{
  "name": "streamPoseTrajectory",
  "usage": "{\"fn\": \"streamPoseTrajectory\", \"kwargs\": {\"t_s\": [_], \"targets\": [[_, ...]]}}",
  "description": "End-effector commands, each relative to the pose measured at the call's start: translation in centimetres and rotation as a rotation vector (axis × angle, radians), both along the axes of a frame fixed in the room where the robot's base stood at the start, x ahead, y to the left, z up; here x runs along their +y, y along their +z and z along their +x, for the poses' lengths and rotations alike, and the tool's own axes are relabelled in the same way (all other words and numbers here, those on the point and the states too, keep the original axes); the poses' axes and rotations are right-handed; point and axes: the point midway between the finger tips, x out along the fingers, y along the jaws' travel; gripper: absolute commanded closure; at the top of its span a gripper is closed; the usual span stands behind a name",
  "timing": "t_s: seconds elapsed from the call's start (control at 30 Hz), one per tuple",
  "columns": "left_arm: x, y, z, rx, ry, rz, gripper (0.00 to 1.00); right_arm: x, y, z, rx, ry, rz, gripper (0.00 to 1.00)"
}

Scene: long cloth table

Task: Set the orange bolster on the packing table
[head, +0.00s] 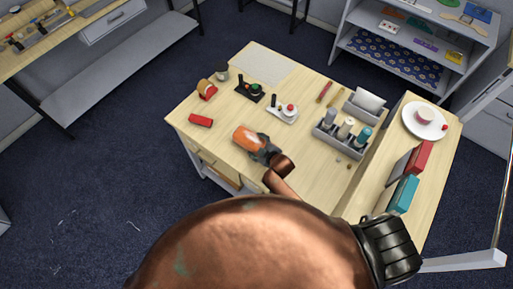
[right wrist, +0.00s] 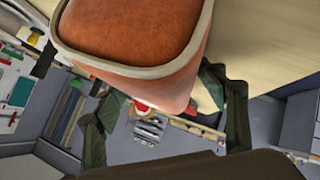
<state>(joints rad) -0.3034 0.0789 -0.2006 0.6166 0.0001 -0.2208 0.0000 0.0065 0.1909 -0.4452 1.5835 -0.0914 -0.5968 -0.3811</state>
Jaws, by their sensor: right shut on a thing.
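The orange bolster (head: 246,137) is a short, rounded cushion. In the right wrist view the bolster (right wrist: 135,35) fills the top, with cream piping around its orange end face. My right gripper (head: 263,149) is shut on it; its dark fingers (right wrist: 165,97) lie on both sides of the bolster in the wrist view. In the head view the bolster appears over the front left part of the wooden packing table (head: 312,172). I cannot tell whether it touches the tabletop. My left gripper is not in view.
A red block (head: 200,120) and a brown-orange roll (head: 207,90) lie left of the bolster. Two small devices (head: 284,113) stand behind it. A grey organizer (head: 330,142) with bottles is to the right. Bare wood lies between bolster and organizer.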

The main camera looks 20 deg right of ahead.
Motion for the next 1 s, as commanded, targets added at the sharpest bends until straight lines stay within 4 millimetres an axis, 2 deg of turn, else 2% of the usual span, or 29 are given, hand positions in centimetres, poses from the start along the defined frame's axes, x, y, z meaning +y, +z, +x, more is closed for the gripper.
{"fn": "streamPoseTrajectory", "kwargs": {"t_s": [0.2,0.23,0.47,0.8,1.0], "targets": [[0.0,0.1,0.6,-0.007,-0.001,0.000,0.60,0.0,0.1,0.0,0.001,0.000,0.000,0.64],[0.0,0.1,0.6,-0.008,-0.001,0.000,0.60,0.0,0.0,-0.1,0.003,0.000,-0.001,0.33],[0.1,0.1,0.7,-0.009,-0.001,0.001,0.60,0.0,0.0,0.0,0.002,0.001,0.000,0.17],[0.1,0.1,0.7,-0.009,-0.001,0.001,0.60,0.0,0.2,-0.2,0.001,0.000,0.000,0.17],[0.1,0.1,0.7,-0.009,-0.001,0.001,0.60,-0.6,1.5,-2.1,0.001,0.000,0.000,0.17]]}}
